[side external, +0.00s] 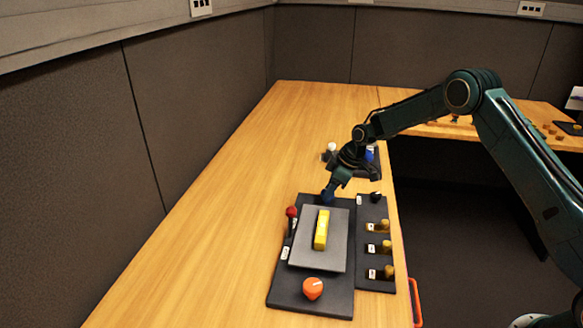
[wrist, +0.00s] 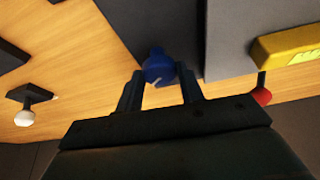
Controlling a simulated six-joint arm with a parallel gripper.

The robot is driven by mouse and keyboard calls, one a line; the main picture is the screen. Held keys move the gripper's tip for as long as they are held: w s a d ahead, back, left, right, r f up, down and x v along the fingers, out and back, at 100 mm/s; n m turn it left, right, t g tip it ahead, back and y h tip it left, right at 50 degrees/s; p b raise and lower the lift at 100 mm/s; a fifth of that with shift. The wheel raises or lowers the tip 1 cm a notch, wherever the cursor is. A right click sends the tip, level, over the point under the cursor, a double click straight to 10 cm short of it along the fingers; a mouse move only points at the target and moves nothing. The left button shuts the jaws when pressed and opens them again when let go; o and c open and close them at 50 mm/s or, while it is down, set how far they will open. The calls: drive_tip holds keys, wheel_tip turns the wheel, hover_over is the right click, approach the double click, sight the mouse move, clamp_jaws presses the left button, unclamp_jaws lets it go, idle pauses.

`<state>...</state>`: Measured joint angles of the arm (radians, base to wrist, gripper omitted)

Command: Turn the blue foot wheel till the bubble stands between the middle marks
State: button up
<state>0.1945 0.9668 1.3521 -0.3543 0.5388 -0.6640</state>
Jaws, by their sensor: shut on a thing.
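The blue foot wheel (wrist: 158,68) sits between the fingers of my gripper (wrist: 165,82) in the wrist view, and a pale line shows on it. My gripper is shut on it. In the side view my gripper (side external: 331,186) reaches down to the wheel (side external: 327,197) at the far edge of the dark panel, hiding part of it. The yellow level (side external: 321,230) lies on a grey plate (side external: 334,257) on the panel. It also shows in the wrist view (wrist: 290,45). Its bubble and marks are too small to make out.
An orange knob (side external: 313,288) stands at the panel's near end and a red-topped lever (side external: 292,212) at its left. A side panel (side external: 366,209) carries a black knob and several brass-coloured knobs. White and blue items stand behind my gripper. The table is clear to the left.

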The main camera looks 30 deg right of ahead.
idle(0.3)
drive_tip(key=o, duration=1)
drive_tip(key=v, duration=1.4)
drive_tip(key=shift+w, duration=0.1)
drive_tip(key=shift+a, duration=0.1)
